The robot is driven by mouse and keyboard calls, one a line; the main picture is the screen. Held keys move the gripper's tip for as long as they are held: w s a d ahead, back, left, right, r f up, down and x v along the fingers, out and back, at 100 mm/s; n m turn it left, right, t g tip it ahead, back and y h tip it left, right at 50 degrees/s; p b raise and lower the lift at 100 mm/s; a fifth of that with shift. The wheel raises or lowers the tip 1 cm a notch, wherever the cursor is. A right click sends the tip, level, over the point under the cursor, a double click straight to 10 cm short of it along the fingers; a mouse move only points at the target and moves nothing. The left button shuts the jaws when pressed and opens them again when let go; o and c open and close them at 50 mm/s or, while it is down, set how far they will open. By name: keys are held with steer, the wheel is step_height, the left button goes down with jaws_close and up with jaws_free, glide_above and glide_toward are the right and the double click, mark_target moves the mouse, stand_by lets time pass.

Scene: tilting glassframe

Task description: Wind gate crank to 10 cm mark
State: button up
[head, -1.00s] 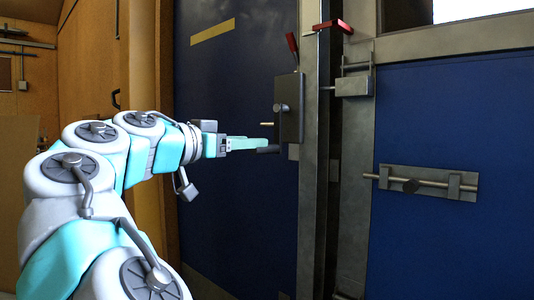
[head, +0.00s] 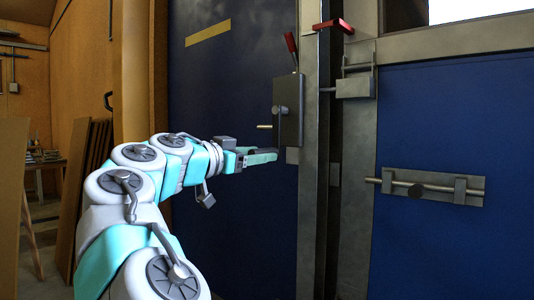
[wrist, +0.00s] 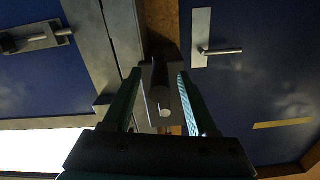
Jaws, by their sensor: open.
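A dark box (head: 289,108) with a brass-coloured peg is mounted at the right edge of the blue door. A red-gripped lever (head: 292,43) rises from its top. My gripper (head: 262,156) is just below this box, reaching in from the left. In the wrist view, my gripper (wrist: 159,73) is open, with its fingers on either side of a dark cylinder (wrist: 163,92) with a pale round end. The cylinder looks like the crank's grip; I cannot tell whether either finger touches it. No 10 cm mark can be made out.
A metal post (head: 313,190) stands right of the box. A sliding bolt (head: 430,187) is on the right blue panel, below a latch (head: 355,86). A red handle (head: 333,25) sticks out above. The wrist view shows a door lever (wrist: 222,51). Boards (head: 88,165) lean at left.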

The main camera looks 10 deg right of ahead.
steer(key=x, duration=0.3)
steer(key=shift+w+d, duration=0.15)
steer(key=shift+d, duration=0.1)
jaws_close()
stand_by(1.2)
